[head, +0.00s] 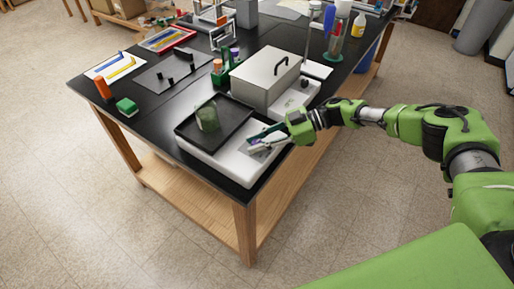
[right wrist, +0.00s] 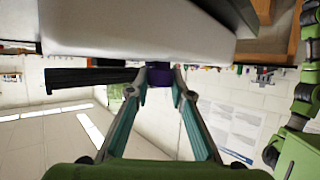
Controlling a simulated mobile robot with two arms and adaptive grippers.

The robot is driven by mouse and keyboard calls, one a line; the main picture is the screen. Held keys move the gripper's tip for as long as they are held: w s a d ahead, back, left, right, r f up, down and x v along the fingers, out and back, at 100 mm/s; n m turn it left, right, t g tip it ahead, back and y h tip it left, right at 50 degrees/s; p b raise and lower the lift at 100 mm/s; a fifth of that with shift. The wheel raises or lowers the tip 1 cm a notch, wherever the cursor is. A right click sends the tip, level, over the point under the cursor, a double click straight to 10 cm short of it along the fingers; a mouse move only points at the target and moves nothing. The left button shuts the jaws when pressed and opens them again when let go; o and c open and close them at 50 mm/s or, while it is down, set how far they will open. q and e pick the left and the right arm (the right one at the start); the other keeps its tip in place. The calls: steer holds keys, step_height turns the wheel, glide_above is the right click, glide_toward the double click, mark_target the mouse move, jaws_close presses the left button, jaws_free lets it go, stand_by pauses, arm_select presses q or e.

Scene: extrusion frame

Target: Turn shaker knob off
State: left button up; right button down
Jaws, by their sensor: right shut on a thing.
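The shaker (head: 222,163) is a white box at the near corner of the black bench, with a black tray (head: 187,130) on top. A beaker with dark green contents (head: 207,118) stands on the tray. My right gripper (head: 259,142) is at the shaker's right front side. In the right wrist view, my right gripper (right wrist: 160,82) has its teal fingers closed on both sides of a dark purple knob (right wrist: 159,72) beside the white body of the shaker (right wrist: 135,28). The knob's pointer or marking cannot be made out. My left gripper is not in view.
A grey box with a black handle (head: 265,79) stands right behind the shaker. A rack with colored bottles (head: 221,72), a green block (head: 126,106) and an orange cylinder (head: 103,87) are on the bench (head: 160,97). The floor in front is clear.

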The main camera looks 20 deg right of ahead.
steer(key=shift+n+g+b, duration=0.3)
steer(key=shift+g+b, duration=0.05)
steer(key=shift+g, duration=0.05)
steer(key=c, duration=1.8)
jaws_free()
steer(key=shift+a, duration=0.1)
steer(key=shift+d+r, duration=0.1)
steer(key=shift+d, duration=0.2)
steer(key=v, duration=1.1)
steer(key=shift+d, duration=0.25)
